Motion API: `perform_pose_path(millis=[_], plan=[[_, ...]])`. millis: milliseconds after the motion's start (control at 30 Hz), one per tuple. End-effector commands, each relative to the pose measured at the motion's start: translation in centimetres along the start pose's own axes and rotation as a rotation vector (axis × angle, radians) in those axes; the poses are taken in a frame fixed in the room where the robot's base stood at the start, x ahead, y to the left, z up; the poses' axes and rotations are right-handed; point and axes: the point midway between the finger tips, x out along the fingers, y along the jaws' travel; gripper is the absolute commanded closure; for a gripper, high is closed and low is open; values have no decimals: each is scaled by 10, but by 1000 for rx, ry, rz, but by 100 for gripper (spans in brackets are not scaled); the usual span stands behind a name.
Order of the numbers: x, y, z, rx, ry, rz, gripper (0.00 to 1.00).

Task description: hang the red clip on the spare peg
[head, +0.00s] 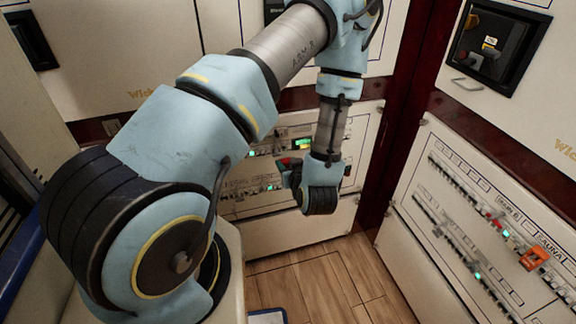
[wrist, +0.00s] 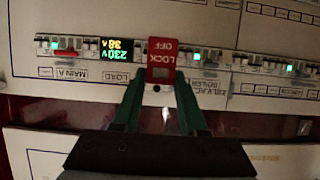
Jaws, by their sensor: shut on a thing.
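The red clip (wrist: 161,62), lettered LOCK OFF, is held between the two green fingertips of my gripper (wrist: 161,84) in the wrist view, where its lettering is upside down. The clip is in front of a breaker row between the lit meter and the BOILER breakers. I cannot tell whether it touches the panel. In the head view a small bit of red (head: 287,161) shows beside my wrist at the back panel; the fingers are mostly hidden there. I cannot make out the spare peg in either view.
The back panel (head: 350,150) carries breaker rows, with a green meter (wrist: 116,49) and a red switch (wrist: 66,53). On the right panel (head: 450,160) an orange-red block (head: 534,258) sits among breakers. A dark recess (head: 495,45) is above.

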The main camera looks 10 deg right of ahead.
Motion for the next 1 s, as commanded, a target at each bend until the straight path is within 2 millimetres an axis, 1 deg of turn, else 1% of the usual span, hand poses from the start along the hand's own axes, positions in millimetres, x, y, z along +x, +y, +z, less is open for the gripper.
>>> perform_pose_path(millis=[300,500,700,1000], plan=[[27,0,-11,-2,0,0,100],[40,0,-17,0,0,1,100],[46,0,-20,0,1,1,100],[47,0,-20,1,0,1,100]])
